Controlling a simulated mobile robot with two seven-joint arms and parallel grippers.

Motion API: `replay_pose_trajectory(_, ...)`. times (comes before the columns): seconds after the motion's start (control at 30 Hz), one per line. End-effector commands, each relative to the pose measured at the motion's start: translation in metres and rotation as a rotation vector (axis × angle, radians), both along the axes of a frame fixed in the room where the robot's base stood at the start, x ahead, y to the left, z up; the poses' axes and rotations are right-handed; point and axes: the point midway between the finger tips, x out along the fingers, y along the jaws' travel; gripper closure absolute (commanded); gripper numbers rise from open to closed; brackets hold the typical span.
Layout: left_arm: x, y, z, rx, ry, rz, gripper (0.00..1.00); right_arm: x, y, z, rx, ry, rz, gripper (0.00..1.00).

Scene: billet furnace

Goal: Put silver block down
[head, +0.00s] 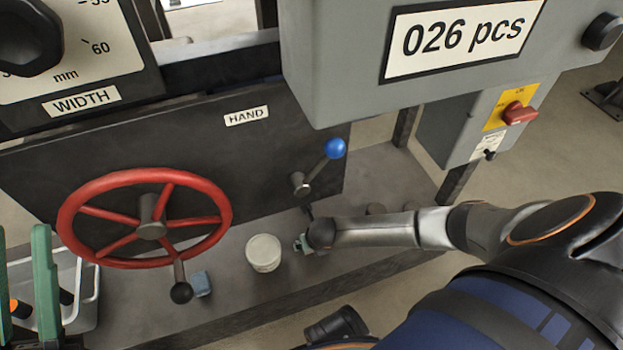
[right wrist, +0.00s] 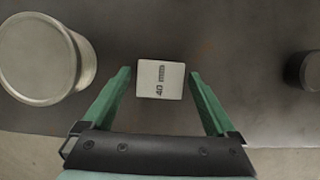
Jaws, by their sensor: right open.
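The silver block (right wrist: 160,80), a pale square face marked "40 mm", shows in the right wrist view. It appears to rest on the dark bench top (right wrist: 225,45). My right gripper (right wrist: 159,75) is open around it, with a green finger on each side and a gap to both. In the head view my right gripper (head: 303,243) is low over the bench, and the block cannot be made out there. My left gripper (head: 24,240) is at the far left of the head view, its green fingers apart with no block between them.
A pale round can (head: 264,254) stands close left of my right gripper and also shows in the right wrist view (right wrist: 45,60). A blue-grey block (head: 202,284) lies by the red handwheel (head: 150,226). A blue-knobbed lever (head: 334,149) rises behind. A tray (head: 88,290) is at left.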

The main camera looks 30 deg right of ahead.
Motion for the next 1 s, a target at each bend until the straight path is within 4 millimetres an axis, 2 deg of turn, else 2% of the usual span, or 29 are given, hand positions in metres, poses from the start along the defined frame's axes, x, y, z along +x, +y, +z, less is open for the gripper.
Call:
replay_pose_trajectory(0.5, 0.0, 0.005, 0.029, -0.022, -0.006, -0.003, 0.7, -0.024, 0.006, 0.065, 0.0, -0.002, 0.001, 0.08)
replay_pose_trajectory(1.0, -0.001, 0.003, 0.03, -0.02, -0.004, -0.012, 0.7, -0.03, 0.009, 0.072, 0.01, 0.006, 0.0, 0.08)
